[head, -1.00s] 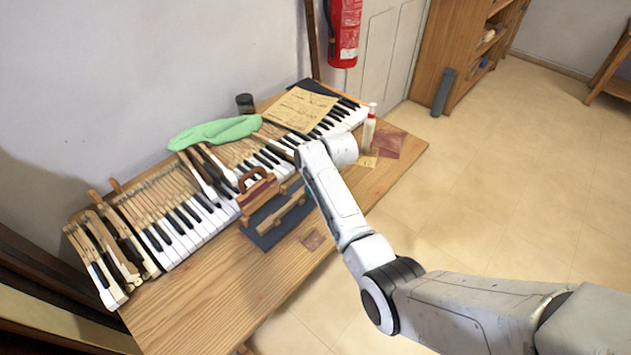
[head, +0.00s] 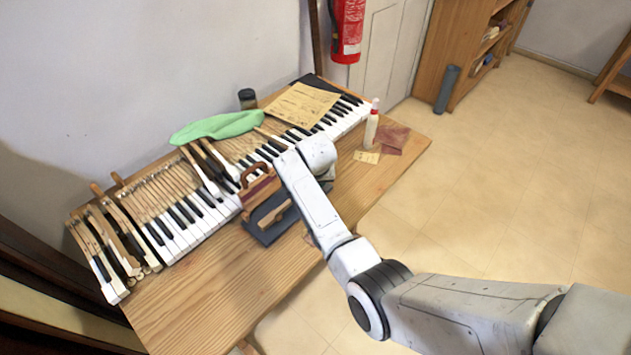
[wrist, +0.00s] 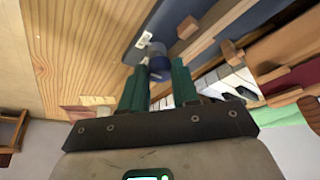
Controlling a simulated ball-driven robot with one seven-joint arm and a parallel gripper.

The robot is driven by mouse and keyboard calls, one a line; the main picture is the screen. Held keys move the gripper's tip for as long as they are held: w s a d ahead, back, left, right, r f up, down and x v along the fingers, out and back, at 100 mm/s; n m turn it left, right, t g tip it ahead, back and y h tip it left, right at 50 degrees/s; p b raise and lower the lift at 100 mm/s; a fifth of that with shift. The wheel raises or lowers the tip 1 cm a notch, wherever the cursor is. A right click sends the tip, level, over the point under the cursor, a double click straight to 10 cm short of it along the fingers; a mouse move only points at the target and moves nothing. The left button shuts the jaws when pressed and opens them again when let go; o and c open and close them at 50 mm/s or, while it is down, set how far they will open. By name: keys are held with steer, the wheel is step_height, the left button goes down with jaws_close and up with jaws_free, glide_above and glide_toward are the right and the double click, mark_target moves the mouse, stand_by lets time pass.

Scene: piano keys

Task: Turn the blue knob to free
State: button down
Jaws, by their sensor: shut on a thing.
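The blue knob (wrist: 160,63) shows in the wrist view at the end of a dark blue board (wrist: 128,28). My gripper (wrist: 158,72) is shut on the knob, with one green finger on each side of it. A small white label (wrist: 144,40) lies on the board next to the knob; I cannot read it. In the head view the blue board (head: 262,236) lies on the bench in front of the keys; my arm hides the knob and my fingers there.
A wooden rail (wrist: 200,35) runs along the board, and a wooden case with a handle (head: 257,186) stands beside it. Piano keys (head: 180,240) lie behind. A white bottle (head: 371,124) stands to the right. The bench front left (head: 190,310) is clear.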

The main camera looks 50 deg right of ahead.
steer(key=shift+r, duration=0.1)
stand_by(0.3)
steer(key=c, duration=0.8)
jaws_free()
steer(key=shift+c, duration=0.2)
steer(key=v, duration=1)
steer(key=shift+r, duration=0.3)
steer(key=shift+s+a+f, duration=0.1)
steer(key=shift+s+a, duration=0.05)
steer(key=shift+s, duration=0.05)
steer(key=s+a+f+n+y, duration=0.1)
steer(key=s+a, duration=0.3)
steer(key=s, duration=0.6)
steer(key=s+a+f+n+g+y, duration=0.1)
steer(key=s+a+f+n, duration=0.3)
steer(key=s, duration=0.7)
steer(key=s+a+f+n+g+b, duration=0.1)
steer(key=s+a+f+n, duration=0.1)
steer(key=s+a, duration=0.4)
steer(key=s+f, duration=0.1)
steer(key=s, duration=0.3)
steer(key=shift+s+f+n+y, duration=0.25)
steer(key=shift+n+y, duration=0.05)
steer(key=shift+y, duration=0.1)
